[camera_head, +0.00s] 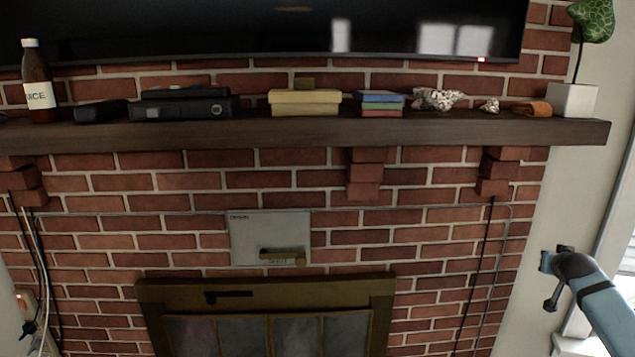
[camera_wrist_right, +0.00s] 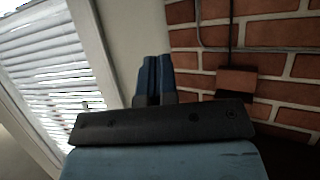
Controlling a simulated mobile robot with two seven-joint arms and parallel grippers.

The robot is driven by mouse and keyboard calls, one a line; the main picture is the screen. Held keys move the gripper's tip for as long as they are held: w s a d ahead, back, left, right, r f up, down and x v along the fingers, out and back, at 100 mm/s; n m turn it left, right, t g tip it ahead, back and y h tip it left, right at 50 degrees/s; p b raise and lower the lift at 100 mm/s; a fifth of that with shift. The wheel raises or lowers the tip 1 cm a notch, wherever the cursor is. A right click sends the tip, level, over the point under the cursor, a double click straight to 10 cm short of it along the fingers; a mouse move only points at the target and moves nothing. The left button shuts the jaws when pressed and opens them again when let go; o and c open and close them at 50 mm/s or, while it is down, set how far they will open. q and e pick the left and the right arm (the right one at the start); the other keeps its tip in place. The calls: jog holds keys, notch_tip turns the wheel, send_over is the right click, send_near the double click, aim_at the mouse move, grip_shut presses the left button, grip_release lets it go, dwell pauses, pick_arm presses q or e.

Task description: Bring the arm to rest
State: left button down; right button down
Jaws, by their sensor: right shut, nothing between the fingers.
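My right arm (camera_head: 592,290) comes in from the lower right of the head view, in front of the pale wall beside the brick fireplace. Its end is below the right end of the mantel and apart from it. In the right wrist view my right gripper (camera_wrist_right: 152,62) has its two blue fingers side by side and shut, with nothing between them. Behind the fingers are pale wall and brick. My left arm and gripper are not in view.
The dark mantel (camera_head: 330,133) carries a juice bottle (camera_head: 38,85), yellow boxes (camera_head: 304,103), a book stack (camera_head: 380,103) and a potted plant (camera_head: 572,98). A fireplace door (camera_head: 265,293) is below. A window with blinds (camera_wrist_right: 50,70) is at the wrist view's left.

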jog(key=s+d+r, duration=0.2)
jog(key=d+r, duration=0.2)
jog(key=r, duration=0.1)
jog(key=w+a+r+n+t, duration=0.3)
jog(key=r+n+t, duration=0.3)
jog(key=n, duration=0.3)
jog(key=s+a+f+n+g+y, duration=0.15)
jog(key=s+a+f, duration=0.25)
jog(key=a+f, duration=0.5)
jog(key=s+a+f+y, duration=0.2)
jog(key=s+a+f, duration=0.35)
jog(key=f, duration=0.45)
jog(key=s+a+f+g+y, duration=0.15)
jog(key=s+a+f, duration=0.25)
jog(key=a+f, duration=0.5)
jog(key=s+a+f+m+g+y, duration=0.1)
jog(key=s+a+f, duration=0.3)
jog(key=s, duration=0.6)
jog(key=s+a+f+g+y, duration=0.1)
jog(key=s+a+f, duration=0.3)
jog(key=s+a, duration=0.5)
jog(key=s+a+f+m+g+y, duration=0.1)
jog(key=s+a+f, duration=0.3)
jog(key=s+a, duration=0.3)
jog(key=s, duration=0.5)
jog(key=shift+a+f+m+g+y, duration=0.2)
jog(key=shift+m+g+y, duration=0.1)
jog(key=shift+m+y, duration=0.1)
